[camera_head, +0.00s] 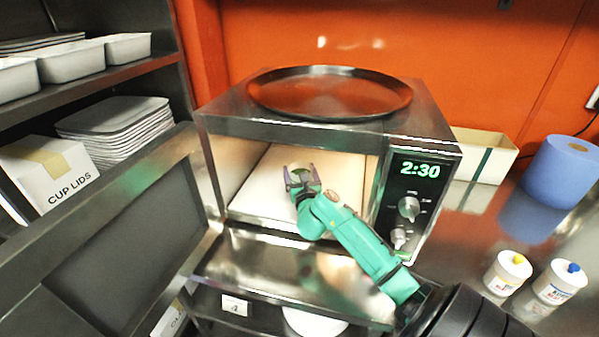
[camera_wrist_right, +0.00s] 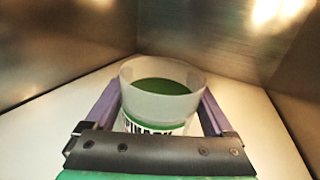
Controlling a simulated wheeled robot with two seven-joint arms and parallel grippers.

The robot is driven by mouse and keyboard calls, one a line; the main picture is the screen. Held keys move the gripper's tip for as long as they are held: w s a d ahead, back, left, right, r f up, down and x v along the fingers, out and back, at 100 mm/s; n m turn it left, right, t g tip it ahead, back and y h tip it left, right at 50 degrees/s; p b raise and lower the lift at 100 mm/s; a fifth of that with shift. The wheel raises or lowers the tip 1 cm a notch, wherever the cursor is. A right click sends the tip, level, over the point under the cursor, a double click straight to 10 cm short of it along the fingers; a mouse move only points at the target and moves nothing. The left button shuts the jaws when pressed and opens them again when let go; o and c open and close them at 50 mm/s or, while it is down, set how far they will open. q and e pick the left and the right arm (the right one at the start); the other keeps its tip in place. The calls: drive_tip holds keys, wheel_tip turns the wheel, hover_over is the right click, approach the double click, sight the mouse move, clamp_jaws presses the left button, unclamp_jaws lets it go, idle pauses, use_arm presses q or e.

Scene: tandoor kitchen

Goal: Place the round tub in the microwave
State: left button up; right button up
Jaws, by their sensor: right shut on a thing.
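The microwave (camera_head: 232,124) stands on a steel counter with its door (camera_head: 125,240) swung open to the left. My right arm reaches through the opening, and my right gripper (camera_head: 302,176) is inside the cavity. In the right wrist view, the right gripper (camera_wrist_right: 160,115) is shut on the round tub (camera_wrist_right: 160,78), a clear-walled tub with green contents and a printed label. The tub is upright; whether its base touches the pale cavity floor (camera_wrist_right: 255,120) cannot be told. In the head view the tub (camera_head: 303,168) is small and partly hidden by the gripper. My left gripper is not in view.
A round dark tray (camera_head: 330,92) lies on top of the microwave. Shelves at left hold white containers (camera_head: 80,60), stacked trays (camera_head: 115,115) and a cup lids box (camera_head: 50,172). At right are a blue roll (camera_head: 565,172), a beige bin (camera_head: 482,157) and two small bottles (camera_head: 507,272).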

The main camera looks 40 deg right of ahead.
drive_tip(key=o, duration=1.4)
drive_tip(key=shift+r, duration=0.1)
drive_tip(key=shift+s+a, duration=0.2)
drive_tip(key=shift+s, duration=0.05)
drive_tip(key=b+v, duration=0.1)
drive_tip(key=v, duration=1)
drive_tip(key=shift+d, duration=0.1)
drive_tip(key=shift+s, duration=0.25)
